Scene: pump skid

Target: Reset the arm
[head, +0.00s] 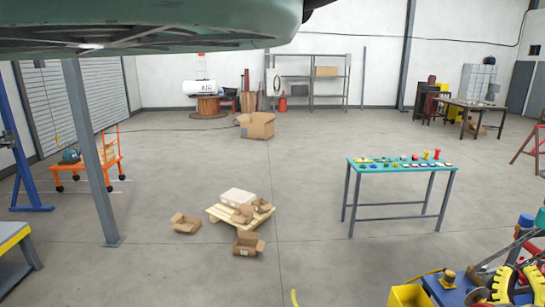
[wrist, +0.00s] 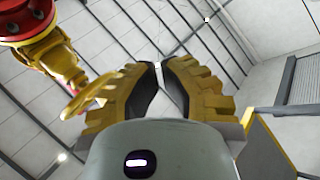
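My gripper (wrist: 160,68) fills the middle of the wrist view. Its two notched yellow fingers have dark inner sides. The fingertips stand close together with a narrow bright gap between them. I see no object held in that gap, and I cannot tell whether the fingers are fully shut. A red fitting (wrist: 25,20) with a yellow handwheel (wrist: 88,95) is at the upper left, beside my left finger. In the head view, yellow-and-black parts (head: 505,284) show at the lower right corner among coloured fittings; they look like the same fingers.
A teal-topped table (head: 352,164) with small coloured parts stands right of centre. A pallet (head: 222,216) with boxes is on the floor, left of centre. An orange cart (head: 118,160) and a grey post (head: 88,150) stand left. Much of the middle floor is clear.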

